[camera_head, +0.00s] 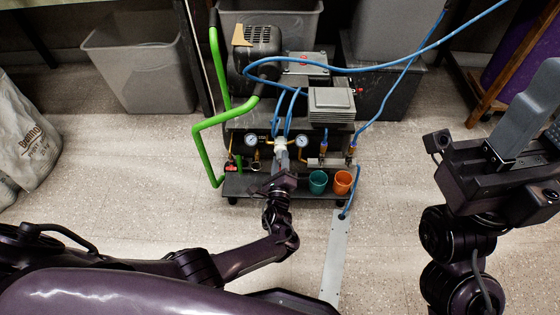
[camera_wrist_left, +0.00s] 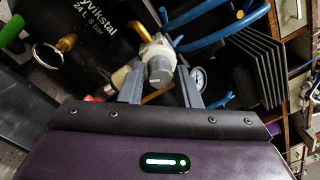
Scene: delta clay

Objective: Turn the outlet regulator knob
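The outlet regulator knob is the grey cap on the white regulator body (camera_head: 280,143) at the front of the compressor, between two round gauges. In the left wrist view the grey knob (camera_wrist_left: 160,70) sits below the white top, between the fingers. My left gripper (camera_head: 281,158) reaches up to it, and its fingers stand on either side of the knob. The wrist view shows a gap beside the knob, so the fingers look open around it. In the head view the gripper partly hides the knob. My right gripper (camera_head: 525,125) is raised at the right, away from the compressor; its finger gap is unclear.
The left gauge (camera_head: 251,140) and right gauge (camera_head: 302,141) flank the regulator. A green cup (camera_head: 318,182) and an orange cup (camera_head: 342,183) stand on the front shelf. Blue hoses (camera_head: 400,68) and a green handle (camera_head: 205,150) surround the compressor. Floor in front is mostly clear.

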